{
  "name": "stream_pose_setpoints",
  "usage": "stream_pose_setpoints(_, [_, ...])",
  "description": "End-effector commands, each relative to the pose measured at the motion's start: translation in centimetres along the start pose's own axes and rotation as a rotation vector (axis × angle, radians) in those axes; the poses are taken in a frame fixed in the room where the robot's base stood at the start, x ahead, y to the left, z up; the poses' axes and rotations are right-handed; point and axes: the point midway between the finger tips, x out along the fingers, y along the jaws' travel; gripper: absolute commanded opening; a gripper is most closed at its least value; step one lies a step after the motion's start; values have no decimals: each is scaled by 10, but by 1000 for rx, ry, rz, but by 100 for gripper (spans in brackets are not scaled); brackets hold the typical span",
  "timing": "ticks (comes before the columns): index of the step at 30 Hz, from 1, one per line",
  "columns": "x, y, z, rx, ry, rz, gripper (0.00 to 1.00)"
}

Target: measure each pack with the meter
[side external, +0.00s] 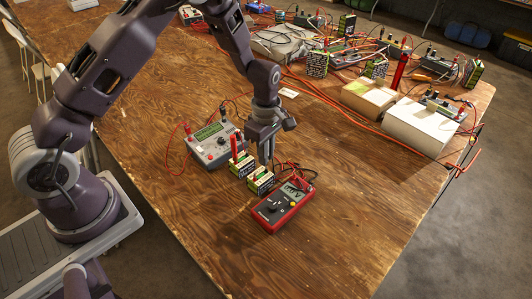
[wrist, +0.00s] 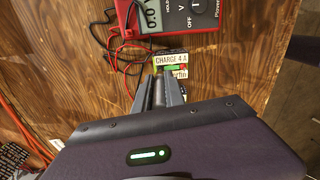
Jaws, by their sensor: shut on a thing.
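The red meter (side external: 283,203) lies face up on the table. Its grey face shows at the top of the wrist view (wrist: 185,14), with its display partly cut off. Two green-and-white packs stand behind it, a nearer one (side external: 261,182) and a farther one (side external: 241,168). A pack labelled "CHARGE 4 A" (wrist: 172,60) is just beyond my fingertips in the wrist view. My gripper (side external: 267,160) points down over the nearer pack. Its fingers (wrist: 160,88) are shut on a thin dark thing that looks like the black probe, mostly hidden between them. I cannot tell whether it touches the pack.
A grey bench instrument (side external: 214,146) with a green display stands left of the packs. Red and black leads (wrist: 118,45) loop beside the meter. Pale boxes (side external: 422,125), more packs and tangled cables fill the back. The table's front right is clear.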

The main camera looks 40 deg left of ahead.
Motion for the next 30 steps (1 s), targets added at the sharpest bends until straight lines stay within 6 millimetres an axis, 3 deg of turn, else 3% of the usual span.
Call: stream_pose_setpoints(30, [12,0,0,0,0,0,0])
